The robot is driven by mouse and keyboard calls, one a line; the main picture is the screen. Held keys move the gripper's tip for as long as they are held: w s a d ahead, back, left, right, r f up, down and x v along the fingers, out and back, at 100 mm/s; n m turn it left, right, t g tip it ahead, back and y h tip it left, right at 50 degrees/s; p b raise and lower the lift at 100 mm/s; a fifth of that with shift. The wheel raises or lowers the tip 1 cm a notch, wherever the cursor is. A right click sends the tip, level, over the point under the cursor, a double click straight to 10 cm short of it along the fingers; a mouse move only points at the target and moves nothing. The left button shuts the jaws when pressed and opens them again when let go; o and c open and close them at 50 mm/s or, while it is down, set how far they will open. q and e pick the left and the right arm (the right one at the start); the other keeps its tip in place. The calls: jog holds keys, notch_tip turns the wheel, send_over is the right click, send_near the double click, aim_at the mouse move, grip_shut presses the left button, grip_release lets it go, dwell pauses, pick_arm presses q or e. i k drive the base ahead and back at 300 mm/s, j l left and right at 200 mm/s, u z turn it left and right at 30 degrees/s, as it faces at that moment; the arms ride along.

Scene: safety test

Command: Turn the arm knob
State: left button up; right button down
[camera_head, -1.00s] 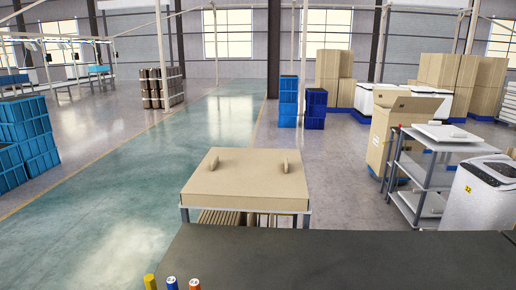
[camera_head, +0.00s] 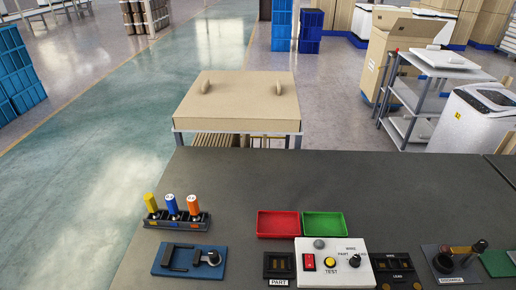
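A white control box (camera_head: 340,277) stands on the dark bench near the bottom of the head view. No label clearly reads "arm", so I cannot tell if this is the arm knob. A red rocker switch (camera_head: 309,263), a yellow button (camera_head: 330,262) marked "TEST" and a grey dome (camera_head: 319,244) are on the same box. Neither of my grippers is in view.
Red (camera_head: 278,224) and green (camera_head: 325,225) trays lie behind the box. At left are a rack (camera_head: 180,220) with yellow, blue and orange-capped items and a blue fixture (camera_head: 190,260). Dark fixtures (camera_head: 400,265) stand at right. The bench's (camera_head: 330,180) back area is clear.

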aim_at(479, 247)
jog(key=k+z, duration=0.15)
jog(key=z, duration=1.5)
